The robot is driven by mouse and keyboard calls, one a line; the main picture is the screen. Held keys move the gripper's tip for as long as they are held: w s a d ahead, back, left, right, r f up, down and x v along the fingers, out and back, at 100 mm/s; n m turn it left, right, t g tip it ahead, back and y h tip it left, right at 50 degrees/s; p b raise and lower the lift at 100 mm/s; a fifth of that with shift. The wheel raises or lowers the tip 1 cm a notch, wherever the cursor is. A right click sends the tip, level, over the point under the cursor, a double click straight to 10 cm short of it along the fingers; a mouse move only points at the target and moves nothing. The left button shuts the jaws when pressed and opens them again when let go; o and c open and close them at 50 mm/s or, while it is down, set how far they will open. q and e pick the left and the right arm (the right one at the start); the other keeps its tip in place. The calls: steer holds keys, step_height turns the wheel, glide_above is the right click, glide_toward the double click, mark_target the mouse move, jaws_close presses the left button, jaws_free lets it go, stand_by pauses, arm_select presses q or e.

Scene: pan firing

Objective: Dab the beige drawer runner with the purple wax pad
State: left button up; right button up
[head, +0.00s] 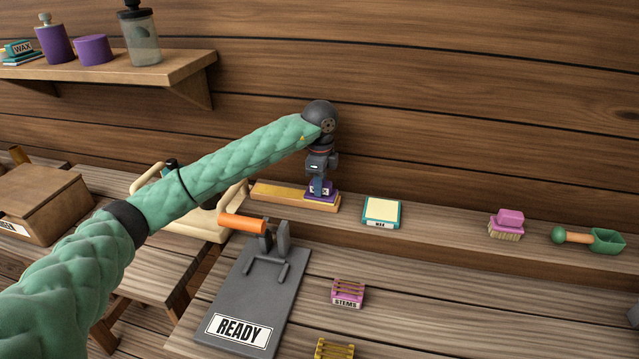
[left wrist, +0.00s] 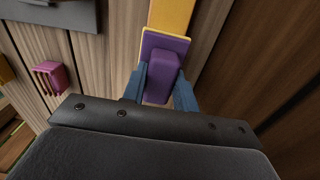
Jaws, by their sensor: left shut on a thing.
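The beige drawer runner (head: 275,193) lies along the ledge at the foot of the back wall. It also shows in the left wrist view (left wrist: 172,14), running away beyond the pad. My left gripper (head: 319,180) points down over the runner's right end and is shut on the purple wax pad (head: 322,196). In the left wrist view the pad's purple grip (left wrist: 162,72) sits between the two blue fingers (left wrist: 160,90). The pad is at the runner's surface or just above it; contact cannot be told for sure. My right gripper is not in view.
A teal-edged wax tray (head: 382,211) lies right of the runner. A pink brush (head: 507,222) and a green scoop (head: 606,240) lie farther right. In front are a grey READY board (head: 245,295) with an orange-handled clamp (head: 243,224) and a pink STEMS rack (head: 348,291).

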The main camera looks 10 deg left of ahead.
arm_select(q)
steer(key=shift+a, duration=0.85)
steer(key=shift+d+f, duration=0.1)
steer(key=shift+d, duration=0.1)
steer(key=shift+s+d+f+b, duration=0.1)
steer(key=shift+d+b, duration=0.2)
steer(key=shift+d, duration=0.4)
steer(key=shift+a, duration=0.2)
steer(key=shift+a, duration=0.65)
steer(key=shift+d, duration=0.15)
steer(key=shift+d+r, duration=0.25)
steer(key=shift+d, duration=0.45)
